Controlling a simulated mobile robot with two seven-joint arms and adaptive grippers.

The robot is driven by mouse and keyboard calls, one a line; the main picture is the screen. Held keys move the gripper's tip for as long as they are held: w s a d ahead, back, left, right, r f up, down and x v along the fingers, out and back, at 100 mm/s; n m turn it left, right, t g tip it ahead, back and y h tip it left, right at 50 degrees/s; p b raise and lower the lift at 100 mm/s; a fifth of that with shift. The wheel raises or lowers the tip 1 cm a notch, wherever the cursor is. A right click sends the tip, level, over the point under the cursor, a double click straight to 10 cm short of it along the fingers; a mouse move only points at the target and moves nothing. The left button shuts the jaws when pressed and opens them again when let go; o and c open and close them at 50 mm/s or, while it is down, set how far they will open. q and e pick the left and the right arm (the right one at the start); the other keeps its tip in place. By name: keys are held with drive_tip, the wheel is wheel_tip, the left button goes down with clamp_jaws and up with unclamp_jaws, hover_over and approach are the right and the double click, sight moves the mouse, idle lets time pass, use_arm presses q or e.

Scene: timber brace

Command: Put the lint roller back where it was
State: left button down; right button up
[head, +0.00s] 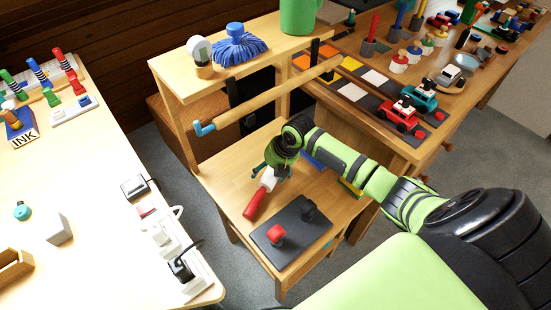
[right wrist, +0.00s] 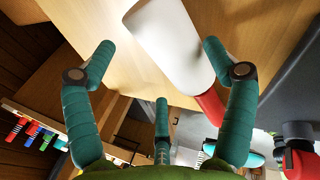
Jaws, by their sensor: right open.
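The lint roller, with a white roll and a red handle (head: 254,205), lies on the lower wooden shelf (head: 222,182), its handle toward the front. My right gripper (head: 269,170) is over the white roll end, reaching down from behind. The red handle (right wrist: 210,106) is partly hidden behind a finger. My left gripper is not in view.
A dark board (head: 292,250) with a red knob (head: 276,234) and a black knob lies right of the handle. A wooden bar (head: 268,98) crosses above the shelf. The upper shelf holds a blue mop head (head: 238,46) and a green container (head: 299,16). A light table stands left.

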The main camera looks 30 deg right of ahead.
drive_tip(key=v, duration=1)
drive_tip(key=shift+s+r+p, duration=0.2)
drive_tip(key=shift+r+p, duration=0.05)
drive_tip(key=shift+p, duration=0.2)
drive_tip(key=shift+d, duration=0.1)
